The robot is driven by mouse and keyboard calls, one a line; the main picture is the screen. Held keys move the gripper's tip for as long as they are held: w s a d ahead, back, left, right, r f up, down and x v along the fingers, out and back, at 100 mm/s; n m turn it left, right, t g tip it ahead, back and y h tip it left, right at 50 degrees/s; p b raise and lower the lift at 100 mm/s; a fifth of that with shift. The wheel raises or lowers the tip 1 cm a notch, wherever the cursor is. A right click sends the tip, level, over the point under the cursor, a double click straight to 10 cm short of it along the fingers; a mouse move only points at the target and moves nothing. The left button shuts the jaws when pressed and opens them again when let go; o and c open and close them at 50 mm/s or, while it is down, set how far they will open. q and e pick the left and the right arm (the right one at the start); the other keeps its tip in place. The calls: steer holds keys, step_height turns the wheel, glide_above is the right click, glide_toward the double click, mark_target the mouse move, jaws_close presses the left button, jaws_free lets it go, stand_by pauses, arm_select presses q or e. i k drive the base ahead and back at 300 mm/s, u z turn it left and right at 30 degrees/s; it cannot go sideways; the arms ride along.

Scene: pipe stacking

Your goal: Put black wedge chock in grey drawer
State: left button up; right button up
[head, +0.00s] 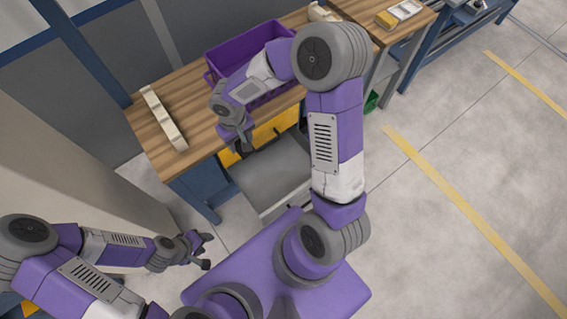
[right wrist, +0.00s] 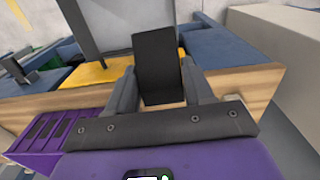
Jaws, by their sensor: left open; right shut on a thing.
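The black wedge chock (right wrist: 155,65) is between the fingers of my right gripper (right wrist: 155,88) in the right wrist view. In the head view my right gripper (head: 241,147) is at the table's front edge, by the drawer's back end, and the chock is hard to tell from the dark fingers. The grey drawer (head: 275,172) is pulled out below the tabletop; its grey inside (right wrist: 112,25) shows beyond the chock in the right wrist view. My left gripper (head: 207,251) is open and empty, left of the drawer and apart from it.
A purple crate (head: 225,57) stands on the wooden table (head: 187,88), close behind my right forearm. A pale notched block (head: 164,118) lies at the table's left. Yellow panelling (head: 272,133) is under the tabletop. The floor to the right is clear.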

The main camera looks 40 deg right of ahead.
mark_target(278, 175)
steer(key=z, duration=2.35)
steer(key=k, duration=0.85)
steer(key=u, duration=1.45)
steer(key=i, duration=0.5)
steer(key=u, duration=0.1)
